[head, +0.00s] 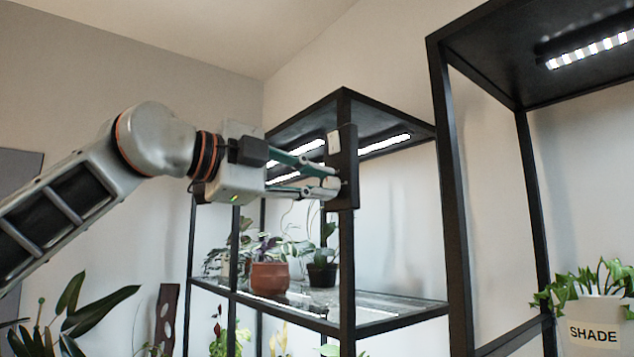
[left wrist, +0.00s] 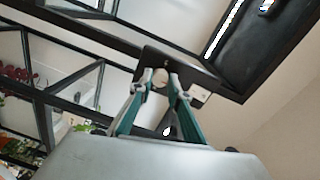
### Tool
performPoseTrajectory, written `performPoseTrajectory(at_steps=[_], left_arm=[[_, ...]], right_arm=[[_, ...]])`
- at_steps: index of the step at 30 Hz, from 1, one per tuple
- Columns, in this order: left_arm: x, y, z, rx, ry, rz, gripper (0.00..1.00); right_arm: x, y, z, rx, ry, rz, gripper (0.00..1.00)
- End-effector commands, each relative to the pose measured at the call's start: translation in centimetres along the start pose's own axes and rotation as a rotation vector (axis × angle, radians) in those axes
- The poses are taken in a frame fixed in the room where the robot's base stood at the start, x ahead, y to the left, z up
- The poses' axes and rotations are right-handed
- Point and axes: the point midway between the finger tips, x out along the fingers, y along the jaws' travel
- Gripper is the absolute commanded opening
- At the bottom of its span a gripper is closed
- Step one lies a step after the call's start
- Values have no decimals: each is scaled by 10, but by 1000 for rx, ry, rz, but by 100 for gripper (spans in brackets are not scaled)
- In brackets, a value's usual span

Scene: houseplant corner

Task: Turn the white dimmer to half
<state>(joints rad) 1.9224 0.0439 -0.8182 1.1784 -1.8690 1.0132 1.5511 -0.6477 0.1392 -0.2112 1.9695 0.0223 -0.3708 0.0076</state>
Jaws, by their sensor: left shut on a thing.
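The white dimmer is a round pale knob (left wrist: 160,80) on a black plate (head: 348,165), which is fixed to the front corner post of the middle plant shelf. In the left wrist view the knob sits between my two fingertips. My left gripper (head: 334,178) reaches in from the left and is shut on the knob, level with the lower half of the plate. In the head view the fingers mostly hide the knob. Its pointer or setting cannot be read. My right gripper is out of view.
A small white piece (head: 334,142) sits on the plate above my fingers. Lit lamp strips (head: 385,144) hang under the shelf top. A terracotta pot (head: 269,277) and a dark pot (head: 322,275) stand below. A SHADE pot (head: 597,318) stands at right.

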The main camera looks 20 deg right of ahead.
Motion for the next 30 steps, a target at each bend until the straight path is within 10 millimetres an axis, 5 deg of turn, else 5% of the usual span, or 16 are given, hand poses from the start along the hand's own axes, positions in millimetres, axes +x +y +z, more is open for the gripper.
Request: performPoseTrajectory(at_steps=[6, 7, 9, 20, 30], left_arm=[[0, -1, 0, 2, 0, -1, 0], [0, -1, 0, 2, 0, -1, 25], [0, -1, 0, 2, 0, -1, 34], [-3, 0, 0, 3, 0, -1, 34], [-58, -1, 2, 4, -3, -2, 34]], right_arm=[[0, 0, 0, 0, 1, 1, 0], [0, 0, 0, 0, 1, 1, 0], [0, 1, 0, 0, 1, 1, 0], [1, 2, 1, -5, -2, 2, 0], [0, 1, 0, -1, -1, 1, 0]])
